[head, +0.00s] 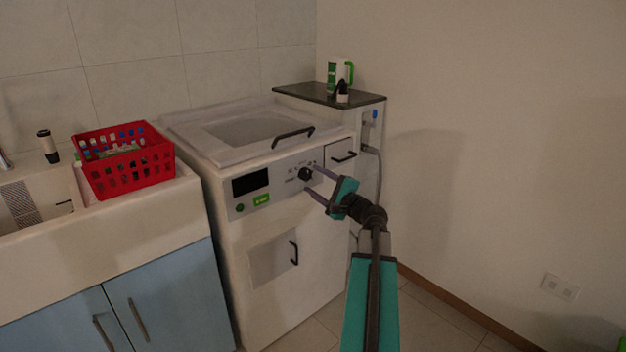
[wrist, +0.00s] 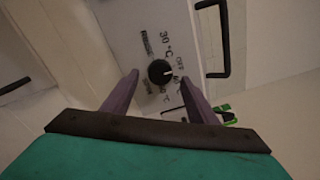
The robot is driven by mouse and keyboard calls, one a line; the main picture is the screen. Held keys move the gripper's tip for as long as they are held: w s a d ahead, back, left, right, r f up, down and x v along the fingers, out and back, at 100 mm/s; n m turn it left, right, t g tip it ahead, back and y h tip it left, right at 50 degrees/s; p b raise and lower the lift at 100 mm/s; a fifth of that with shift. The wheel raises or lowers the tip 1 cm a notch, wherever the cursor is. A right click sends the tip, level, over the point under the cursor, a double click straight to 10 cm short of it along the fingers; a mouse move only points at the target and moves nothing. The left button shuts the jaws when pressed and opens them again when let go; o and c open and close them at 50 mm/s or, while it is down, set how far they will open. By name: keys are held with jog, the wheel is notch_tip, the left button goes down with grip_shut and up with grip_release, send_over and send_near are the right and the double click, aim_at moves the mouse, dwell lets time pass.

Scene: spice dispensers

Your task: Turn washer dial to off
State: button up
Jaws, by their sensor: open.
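The washer (head: 290,210) is a white machine against the back wall. Its black round dial (head: 305,174) sits on the front panel, right of a dark display. In the wrist view the dial (wrist: 159,71) shows a white pointer mark and is ringed by printed labels, among them "30 °C" and what looks like "OFF". The pointer is toward the right of that picture. My gripper (head: 308,176) is open in front of the panel. In the wrist view its two purple fingers (wrist: 160,76) stand apart on either side of the dial. I cannot tell whether they touch it.
A dark drawer handle (head: 344,157) is right of the dial, a lid handle (head: 293,137) above and a lower door handle (head: 294,253) below. A red basket (head: 128,165) of bottles stands on the sink counter at left. A green-and-white jug (head: 339,74) stands on the shelf. Floor at right is clear.

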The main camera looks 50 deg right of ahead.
jog(key=s+a+p, duration=0.1)
jog(key=s, duration=1)
jog(key=shift+s+a+f, duration=0.15)
jog(key=shift+f, duration=0.1)
jog(key=w+a+f+n+g+y+p, duration=0.3)
jog(key=w+a+f+n+g, duration=0.15)
jog(key=a+f, duration=0.65)
jog(key=w+a+f+n+g+y+p, duration=0.3)
jog(key=w+a+f+y, duration=0.15)
jog(key=a+f, duration=0.65)
jog(key=s+a+f+n+g+p, duration=0.25)
jog(key=a+f, duration=0.25)
jog(key=a, duration=0.4)
jog(key=s+a+f+n+g+p, duration=0.2)
jog(key=a+f+n+g, duration=0.15)
jog(key=a, duration=0.65)
jog(key=s+a+f+n+g+h+p, duration=0.1)
jog(key=s+a+f+n+g+p, duration=0.1)
jog(key=s, duration=0.6)
jog(key=s+a+f+n+g+h+p, duration=0.2)
jog(key=s+a+f+n+g+p, duration=0.1)
jog(key=s, duration=0.6)
jog(key=s+a+f+n+g+h+p, duration=0.2)
jog(key=s+a+f+n+g+p, duration=0.1)
jog(key=s, duration=0.5)
jog(key=shift+s+a+f+n+g, duration=0.15)
jog(key=shift+a+f+n+g, duration=0.75)
jog(key=shift+a+n+g, duration=0.45)
